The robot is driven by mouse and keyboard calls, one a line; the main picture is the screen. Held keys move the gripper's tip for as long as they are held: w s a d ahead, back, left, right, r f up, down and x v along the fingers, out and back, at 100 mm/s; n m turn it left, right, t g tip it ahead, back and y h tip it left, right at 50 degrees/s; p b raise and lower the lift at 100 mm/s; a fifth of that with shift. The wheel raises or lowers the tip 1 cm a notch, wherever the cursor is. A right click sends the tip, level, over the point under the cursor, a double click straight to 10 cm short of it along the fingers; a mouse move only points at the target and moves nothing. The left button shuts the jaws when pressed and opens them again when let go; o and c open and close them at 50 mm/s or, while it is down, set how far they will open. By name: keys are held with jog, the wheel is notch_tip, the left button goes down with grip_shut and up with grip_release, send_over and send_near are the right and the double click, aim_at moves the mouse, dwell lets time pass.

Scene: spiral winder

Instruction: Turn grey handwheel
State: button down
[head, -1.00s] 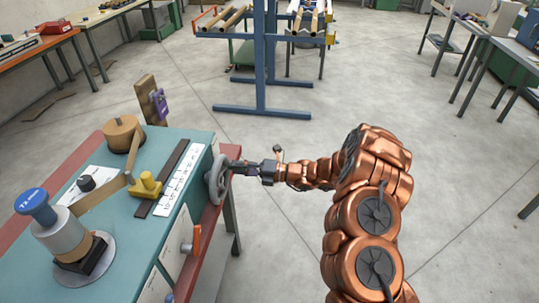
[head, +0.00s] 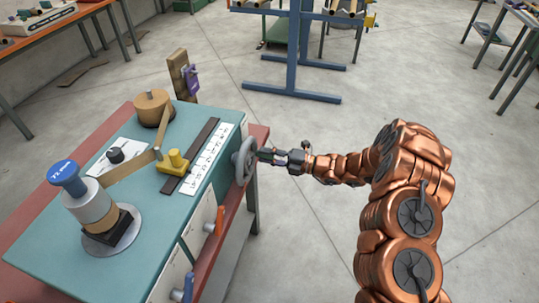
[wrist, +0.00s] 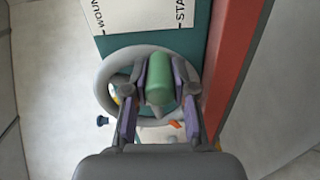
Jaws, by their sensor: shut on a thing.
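The grey handwheel (head: 243,161) is mounted upright on the right side of the teal-topped machine. My gripper (head: 263,156) reaches it from the right, with its fingertips at the wheel. In the wrist view, the wheel's grey rim (wrist: 104,84) shows behind and to the left of the fingers. A green handle (wrist: 159,78) at the wheel lies between the two fingers of my gripper (wrist: 160,90). The fingers are shut on this handle. The wheel's hub and part of its rim are hidden behind the handle and fingers.
The machine top (head: 125,220) carries a blue-capped spool (head: 90,200), a tan roll (head: 153,107), a yellow block (head: 173,162) and a scale strip (head: 212,160). An orange-handled lever (head: 214,222) is on its side below the wheel. Open floor lies to the right.

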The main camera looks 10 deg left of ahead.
jog(key=c, duration=0.9)
grip_release()
jog(key=shift+c, duration=0.2)
jog(key=s+d, duration=0.1)
jog(key=d, duration=1)
jog(key=shift+s+d, duration=0.4)
